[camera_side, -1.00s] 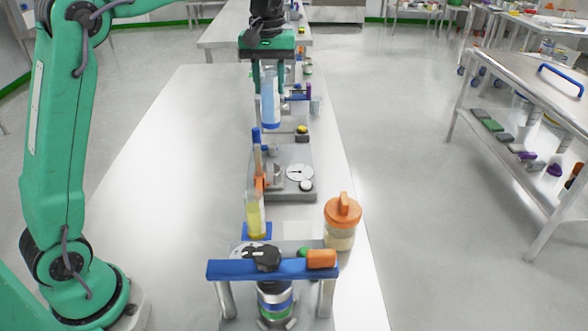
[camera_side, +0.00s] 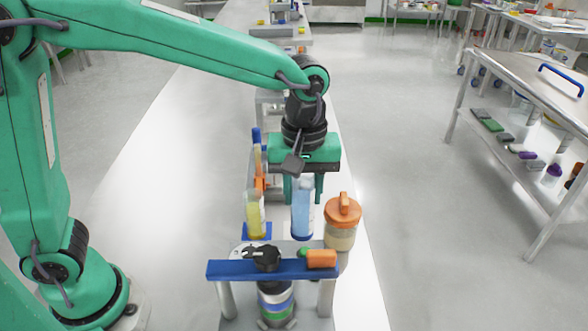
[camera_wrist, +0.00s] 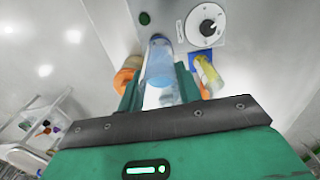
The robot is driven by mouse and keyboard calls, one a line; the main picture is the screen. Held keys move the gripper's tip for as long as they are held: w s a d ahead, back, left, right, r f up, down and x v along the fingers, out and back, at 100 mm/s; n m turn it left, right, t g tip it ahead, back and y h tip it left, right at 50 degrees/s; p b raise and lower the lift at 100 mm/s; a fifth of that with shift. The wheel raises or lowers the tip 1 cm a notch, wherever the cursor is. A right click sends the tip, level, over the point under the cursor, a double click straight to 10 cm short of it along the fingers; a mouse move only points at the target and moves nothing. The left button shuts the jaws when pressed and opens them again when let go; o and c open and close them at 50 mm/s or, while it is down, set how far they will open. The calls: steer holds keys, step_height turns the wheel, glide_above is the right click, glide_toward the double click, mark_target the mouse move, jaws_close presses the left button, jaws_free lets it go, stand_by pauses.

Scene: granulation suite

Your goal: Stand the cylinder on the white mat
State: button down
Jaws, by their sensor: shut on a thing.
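The blue see-through cylinder (camera_side: 302,213) is upright between the fingers of my gripper (camera_side: 303,190), which is shut on it. In the wrist view the cylinder (camera_wrist: 160,62) shows between the two green fingers of my gripper (camera_wrist: 158,88). In the side view its lower end is in front of the white mat (camera_side: 287,231), which it mostly hides; only a pale strip shows at its left. I cannot tell whether the cylinder's base touches the mat or hangs just above it.
A yellow bottle (camera_side: 255,215) stands on a blue mat close to the left. An orange-lidded jar (camera_side: 341,222) stands close to the right. A blue-topped stand (camera_side: 245,270) with a black knob is in front. The bench's left side is clear.

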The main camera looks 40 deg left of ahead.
steer(key=shift+s+d+f, duration=0.25)
steer(key=shift+s+d, duration=0.1)
steer(key=shift+s, duration=0.15)
steer(key=w+a+f, duration=0.8)
steer(key=f, duration=0.3)
steer(key=shift+w, duration=0.2)
stand_by(0.4)
steer(key=shift+a+f, duration=0.1)
steer(key=shift+f, duration=0.05)
steer(key=c, duration=1)
jaws_free()
steer(key=shift+o, duration=0.2)
step_height(320, 180, up, 12)
steer(key=shift+r, duration=0.2)
